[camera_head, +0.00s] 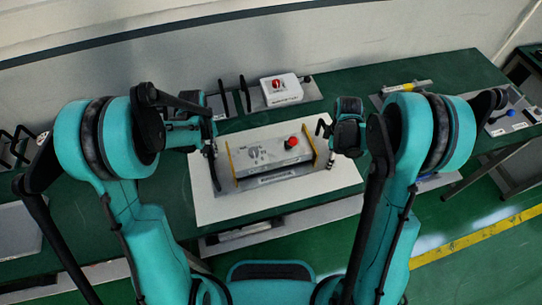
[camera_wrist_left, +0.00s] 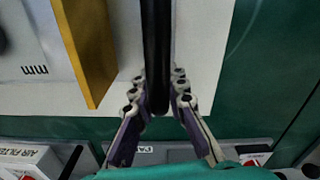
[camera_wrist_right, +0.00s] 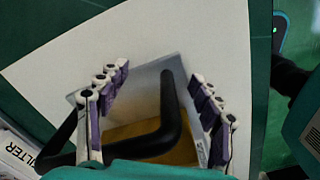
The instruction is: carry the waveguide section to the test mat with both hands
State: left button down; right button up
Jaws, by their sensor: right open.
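The waveguide section (camera_head: 268,155) is a grey box with yellow end plates, a red knob and a black handle at each end. It sits on the white test mat (camera_head: 215,208) in the head view. My left gripper (camera_head: 212,148) is at its left end. In the left wrist view its fingers (camera_wrist_left: 158,80) close in on both sides of the black handle bar (camera_wrist_left: 157,40). My right gripper (camera_head: 325,130) is at the right end. In the right wrist view its fingers (camera_wrist_right: 160,78) are spread wide, with the right handle (camera_wrist_right: 170,110) between them, apart from both.
A white box with a red switch (camera_head: 281,88) stands behind on the green bench (camera_head: 440,70). A tray with a yellow-handled tool (camera_head: 405,86) lies at the back right. A plate with a blue knob (camera_head: 508,115) is at the far right. The wall is close behind.

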pick_arm(q)
jog(key=shift+s+r, duration=0.1)
jog(key=shift+s, duration=0.1)
pick_arm(e)
jog(key=shift+s, duration=0.25)
grip_shut()
pick_arm(q)
jog(key=shift+s+a, duration=0.1)
pick_arm(e)
jog(key=shift+f, duration=0.1)
pick_arm(q)
jog(key=shift+r, duration=0.1)
